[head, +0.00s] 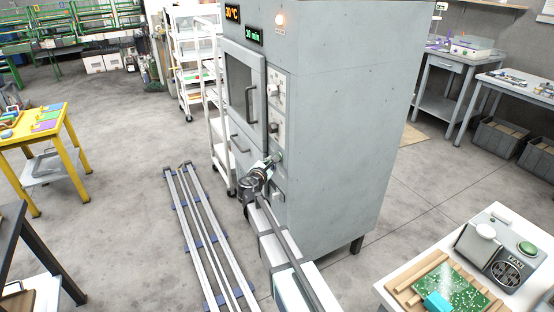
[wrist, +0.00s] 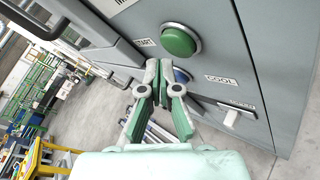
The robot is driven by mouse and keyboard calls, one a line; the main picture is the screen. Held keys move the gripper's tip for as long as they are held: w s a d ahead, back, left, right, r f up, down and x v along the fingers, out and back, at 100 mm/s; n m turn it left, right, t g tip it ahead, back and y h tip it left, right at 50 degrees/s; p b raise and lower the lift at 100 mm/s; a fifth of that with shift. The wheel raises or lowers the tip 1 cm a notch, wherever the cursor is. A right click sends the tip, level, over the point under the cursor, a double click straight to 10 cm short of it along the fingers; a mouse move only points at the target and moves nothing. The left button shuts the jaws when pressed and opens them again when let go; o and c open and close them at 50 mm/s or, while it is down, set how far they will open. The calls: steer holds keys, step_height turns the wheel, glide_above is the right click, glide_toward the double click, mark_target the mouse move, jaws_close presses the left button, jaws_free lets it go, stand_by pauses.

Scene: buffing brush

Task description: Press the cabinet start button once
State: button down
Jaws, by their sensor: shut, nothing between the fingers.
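The grey cabinet (head: 335,110) stands in the middle of the head view, with its controls in a column on the front, right of the door. In the wrist view, the round green button (wrist: 179,41) has a START label beside it. A blue button (wrist: 181,76) with a COOL label is partly hidden behind a fingertip. My gripper (wrist: 159,68) is shut and empty, its tips just below and left of the green button in the picture. I cannot tell whether they touch the panel. In the head view my gripper (head: 276,159) is at the cabinet front and hides the buttons.
A white switch (wrist: 230,117) sits beyond the blue button. The cabinet displays (head: 233,13) read 30 °C and 30 min, and a lamp (head: 280,20) glows. Metal rails (head: 205,235) lie on the floor to the left. A white table (head: 405,290) is front right.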

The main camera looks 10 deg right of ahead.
steer(key=shift+a, duration=0.15)
steer(key=a, duration=0.2)
steer(key=s+a, duration=0.1)
steer(key=a, duration=0.1)
steer(key=shift+s+a+b, duration=0.15)
steer(key=shift+a+b, duration=0.15)
steer(key=shift+b, duration=0.05)
stand_by(0.7)
